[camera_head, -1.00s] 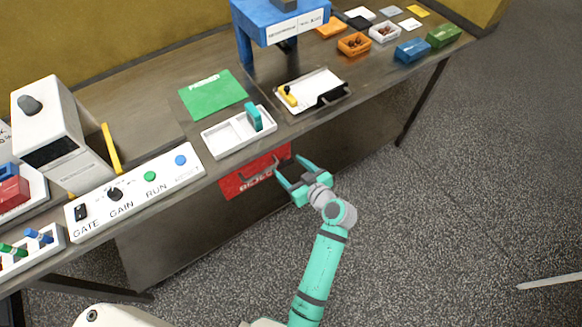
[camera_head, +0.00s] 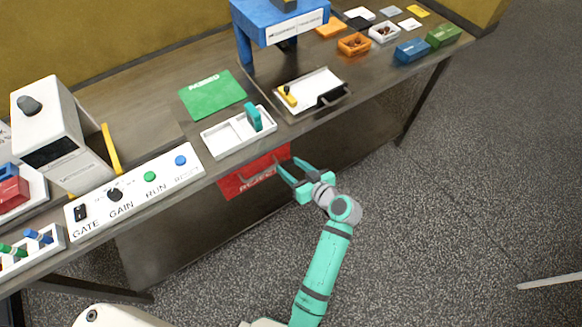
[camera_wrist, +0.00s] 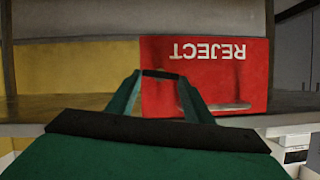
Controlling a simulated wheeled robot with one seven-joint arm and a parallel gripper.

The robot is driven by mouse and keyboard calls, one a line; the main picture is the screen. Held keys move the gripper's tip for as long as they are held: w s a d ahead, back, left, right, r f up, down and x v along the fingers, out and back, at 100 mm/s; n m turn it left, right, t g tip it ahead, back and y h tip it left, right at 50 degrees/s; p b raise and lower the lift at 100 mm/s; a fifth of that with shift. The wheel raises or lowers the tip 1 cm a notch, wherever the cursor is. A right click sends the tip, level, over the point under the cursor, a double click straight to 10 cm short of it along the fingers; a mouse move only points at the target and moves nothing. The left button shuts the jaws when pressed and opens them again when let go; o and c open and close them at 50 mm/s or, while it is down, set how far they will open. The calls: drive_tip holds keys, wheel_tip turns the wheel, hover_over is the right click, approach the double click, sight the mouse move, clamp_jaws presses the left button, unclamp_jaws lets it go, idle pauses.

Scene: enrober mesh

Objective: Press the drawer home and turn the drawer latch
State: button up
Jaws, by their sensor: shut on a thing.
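The red drawer front (camera_head: 228,188) marked REJECT is under the bench's front edge. It also fills the middle right of the wrist view (camera_wrist: 200,75), with its lettering upside down. A grey handle (camera_head: 262,163) crosses its upper part. My gripper (camera_head: 286,170) is at the right end of the drawer front. In the wrist view its green fingers (camera_wrist: 162,76) meet a short dark bar, which looks like part of the handle; my gripper is shut on it. How far out the drawer stands cannot be told. I cannot make out a latch on this front.
A white two-part tray (camera_head: 226,150) with a teal piece stands on the bench above the drawer. A control panel (camera_head: 133,192) lies left. The floor in front is clear.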

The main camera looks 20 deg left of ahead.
drive_tip(key=m, duration=0.1)
drive_tip(key=m+g+y, duration=0.1)
drive_tip(key=m, duration=0.1)
drive_tip(key=shift+w+d+f+y, duration=0.1)
drive_tip(key=shift+w+d+y, duration=0.2)
drive_tip(key=shift+w, duration=0.1)
drive_tip(key=shift+w+f+m+g+y, duration=0.15)
drive_tip(key=shift+m+g+y, duration=0.35)
drive_tip(key=shift+m, duration=0.5)
drive_tip(key=m, duration=0.1)
drive_tip(key=m+y, duration=0.1)
drive_tip(key=shift+d+f+m+g, duration=0.15)
drive_tip(key=shift+f+m+g, duration=0.15)
drive_tip(key=shift+m, duration=0.1)
drive_tip(key=m+y, duration=0.2)
drive_tip(key=m, duration=0.1)
drive_tip(key=shift+w+d+f, duration=0.1)
drive_tip(key=shift+w+f, duration=0.05)
drive_tip(key=shift+f, duration=0.1)
drive_tip(key=shift+m, duration=0.3)
drive_tip(key=o, duration=1.1)
drive_tip(key=shift+c, duration=0.2)
